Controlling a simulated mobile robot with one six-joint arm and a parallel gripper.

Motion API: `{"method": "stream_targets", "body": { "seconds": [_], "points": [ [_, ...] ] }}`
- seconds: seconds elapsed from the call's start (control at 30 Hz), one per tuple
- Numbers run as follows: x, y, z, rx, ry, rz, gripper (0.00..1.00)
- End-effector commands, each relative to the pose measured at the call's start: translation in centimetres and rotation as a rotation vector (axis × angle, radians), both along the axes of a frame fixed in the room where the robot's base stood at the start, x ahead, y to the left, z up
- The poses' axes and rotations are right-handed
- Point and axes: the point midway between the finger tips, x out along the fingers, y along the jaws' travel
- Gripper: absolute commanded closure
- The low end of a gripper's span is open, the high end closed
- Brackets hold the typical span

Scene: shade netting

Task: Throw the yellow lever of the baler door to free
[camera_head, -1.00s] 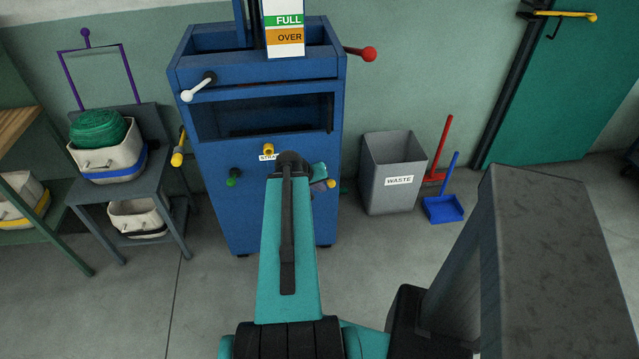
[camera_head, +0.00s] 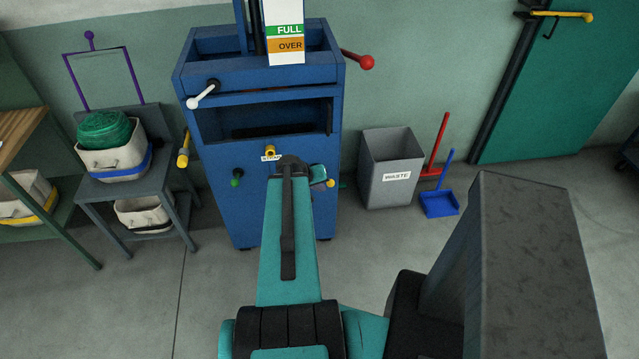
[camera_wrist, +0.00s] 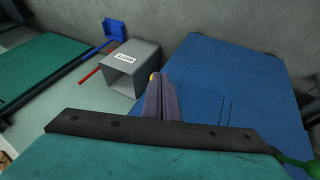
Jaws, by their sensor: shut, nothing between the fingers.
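The blue baler (camera_head: 216,215) stands against the wall in the head view. A yellow-handled lever (camera_head: 183,150) hangs steeply at its left side, with the yellow grip downward. My gripper (camera_wrist: 157,82) shows in the wrist view as two purple-grey fingers, closed together and empty, in front of the blue baler panel (camera_wrist: 225,85). A small yellow knob (camera_wrist: 154,76) shows at the fingertips; contact cannot be told. In the head view my arm hides most of the gripper, well right of the yellow lever. The yellow knob also shows there (camera_head: 331,183).
The baler carries a white lever (camera_head: 203,95), a red lever (camera_head: 358,60), a green knob (camera_head: 237,177) and a yellow strap knob (camera_head: 270,150). A grey waste bin (camera_head: 391,177) stands right; a grey stand (camera_head: 173,180) with tubs stands close left. Floor in front is open.

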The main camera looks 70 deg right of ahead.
Motion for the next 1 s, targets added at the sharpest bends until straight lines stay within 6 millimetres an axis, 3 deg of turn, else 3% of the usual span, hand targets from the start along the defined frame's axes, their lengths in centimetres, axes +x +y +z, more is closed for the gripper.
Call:
{"method": "stream_targets", "body": {
  "seconds": [0.53,1.0],
  "points": [
    [-0.3,1.0,1.8,0.001,0.001,0.001,1.00],
    [-0.3,1.3,2.0,0.000,0.001,0.001,1.00]
  ]
}}
